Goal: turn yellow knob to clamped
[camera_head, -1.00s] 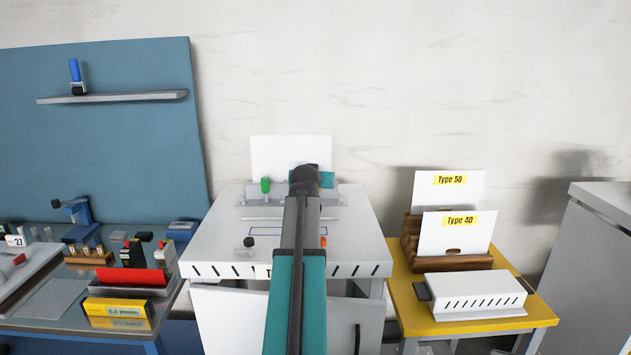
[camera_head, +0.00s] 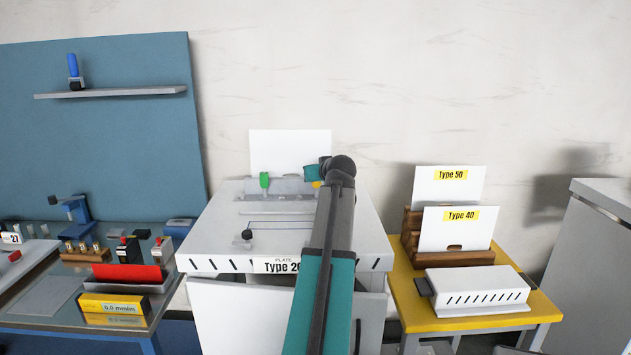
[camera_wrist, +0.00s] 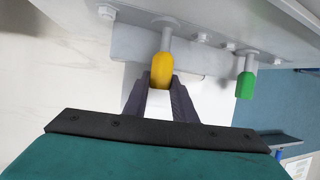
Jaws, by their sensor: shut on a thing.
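The yellow knob (camera_wrist: 162,70) shows in the wrist view on a light stem from the pale machine. Its long axis points along the stem, much like that of the green knob (camera_wrist: 245,85) beside it. My gripper (camera_wrist: 160,88) is shut on the yellow knob, with a dark jaw on either side of its lower end. In the head view only a small yellow patch (camera_head: 317,184) of the knob shows, below my teal gripper body (camera_head: 312,173). The rest is hidden by my gripper and arm.
The green knob also shows in the head view (camera_head: 264,180), left of my gripper on the machine's rear bar. A white plate (camera_head: 289,150) stands behind the bar. A black knob (camera_head: 246,236) is on the machine top. Plate racks (camera_head: 463,259) stand to the right.

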